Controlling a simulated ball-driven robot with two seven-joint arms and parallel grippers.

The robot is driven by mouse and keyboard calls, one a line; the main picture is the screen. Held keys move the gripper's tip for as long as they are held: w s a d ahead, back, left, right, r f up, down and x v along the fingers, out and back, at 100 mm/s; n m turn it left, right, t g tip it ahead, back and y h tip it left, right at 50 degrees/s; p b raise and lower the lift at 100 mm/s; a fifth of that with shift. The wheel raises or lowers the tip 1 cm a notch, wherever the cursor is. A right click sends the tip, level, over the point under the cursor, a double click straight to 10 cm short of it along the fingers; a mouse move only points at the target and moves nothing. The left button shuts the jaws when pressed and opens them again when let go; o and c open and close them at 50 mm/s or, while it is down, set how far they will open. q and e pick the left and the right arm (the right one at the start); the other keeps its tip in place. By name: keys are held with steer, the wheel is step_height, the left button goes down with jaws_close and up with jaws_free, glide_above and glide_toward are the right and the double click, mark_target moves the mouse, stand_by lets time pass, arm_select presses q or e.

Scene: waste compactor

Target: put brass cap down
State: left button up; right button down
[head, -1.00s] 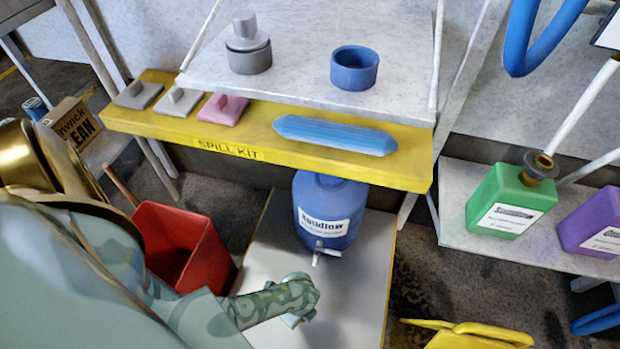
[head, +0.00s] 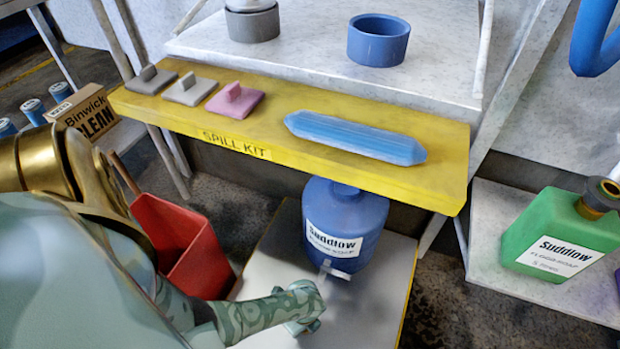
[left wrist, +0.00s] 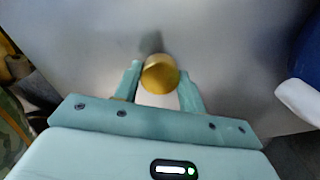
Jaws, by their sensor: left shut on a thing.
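The brass cap (left wrist: 160,73) is round and gold, seen between the two fingers of my left gripper (left wrist: 160,80) in the left wrist view. The fingers are shut on its sides. The cap is over a pale grey surface, with a dark shadow just beyond it; I cannot tell whether it touches. In the head view my left gripper (head: 304,310) points down over the pale low top (head: 365,300), in front of the blue Suddlow jug (head: 345,215). The cap is hidden there by the gripper. My right gripper is not in view.
The jug's white tap (head: 335,271) is close to the right of my left gripper. A red bin (head: 180,245) stands to the left. Above is a yellow spill kit shelf (head: 300,155) with a blue sock (head: 355,137). A green bottle (head: 560,235) stands at right.

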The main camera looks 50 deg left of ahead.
arm_select(q)
steer(key=shift+f, duration=0.55)
steer(key=shift+r, duration=0.15)
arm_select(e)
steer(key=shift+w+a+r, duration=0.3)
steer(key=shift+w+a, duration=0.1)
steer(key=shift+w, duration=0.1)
arm_select(q)
steer(key=o, duration=1.1)
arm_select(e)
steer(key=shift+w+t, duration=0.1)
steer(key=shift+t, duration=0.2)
